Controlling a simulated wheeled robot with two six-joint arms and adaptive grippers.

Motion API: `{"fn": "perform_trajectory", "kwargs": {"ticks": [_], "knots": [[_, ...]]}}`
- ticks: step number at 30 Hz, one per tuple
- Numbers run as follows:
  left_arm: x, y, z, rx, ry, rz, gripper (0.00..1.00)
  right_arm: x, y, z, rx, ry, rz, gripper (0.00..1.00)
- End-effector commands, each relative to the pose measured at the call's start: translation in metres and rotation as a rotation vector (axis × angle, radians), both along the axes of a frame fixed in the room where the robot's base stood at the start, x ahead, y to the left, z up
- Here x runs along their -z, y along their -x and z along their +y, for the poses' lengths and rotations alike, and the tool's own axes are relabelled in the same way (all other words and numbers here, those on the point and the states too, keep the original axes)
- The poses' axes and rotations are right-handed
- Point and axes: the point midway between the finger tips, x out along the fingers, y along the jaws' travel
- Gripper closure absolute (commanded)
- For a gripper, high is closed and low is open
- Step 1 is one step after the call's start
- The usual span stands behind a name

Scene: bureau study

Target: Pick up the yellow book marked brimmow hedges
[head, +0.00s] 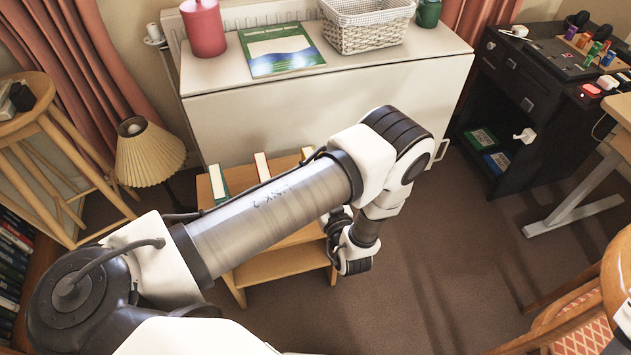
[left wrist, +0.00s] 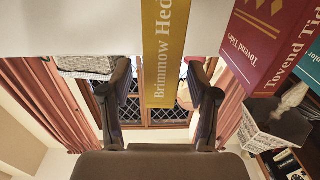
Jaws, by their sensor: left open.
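The yellow book marked Brimmow Hed (left wrist: 164,50) shows its spine in the left wrist view, coming down from the top edge; the rest of its title is cut off. My left gripper (left wrist: 160,78) is open, with one finger on each side of the spine in the picture and a gap on both sides. I cannot tell how far the spine is from the fingertips. My right gripper is not in view.
A red book marked Tovend Tides (left wrist: 256,38) and a teal book (left wrist: 308,66) are right of the yellow one in the wrist view. A lamp (head: 150,152) and a stool (head: 42,118) stand left of the shelf; a white cabinet (head: 300,105) is behind.

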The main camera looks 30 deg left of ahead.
Motion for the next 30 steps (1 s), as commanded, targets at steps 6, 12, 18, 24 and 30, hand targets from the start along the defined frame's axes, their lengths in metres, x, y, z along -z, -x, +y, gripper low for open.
{"fn": "perform_trajectory", "kwargs": {"ticks": [6,12,18,24,30], "knots": [[0.001,-0.023,0.031,-0.004,0.0,-0.002,0.4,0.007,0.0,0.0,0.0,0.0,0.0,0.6],[0.0,-0.031,0.041,0.001,-0.001,0.001,0.4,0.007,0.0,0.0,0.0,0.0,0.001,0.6],[0.0,-0.031,0.04,0.001,0.0,0.0,0.71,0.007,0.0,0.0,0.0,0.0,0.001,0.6],[0.0,-0.031,0.04,0.001,-0.001,-0.001,1.0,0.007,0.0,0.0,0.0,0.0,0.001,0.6],[-0.001,-0.031,0.04,0.001,0.0,0.0,1.0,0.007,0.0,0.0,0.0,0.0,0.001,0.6]]}}
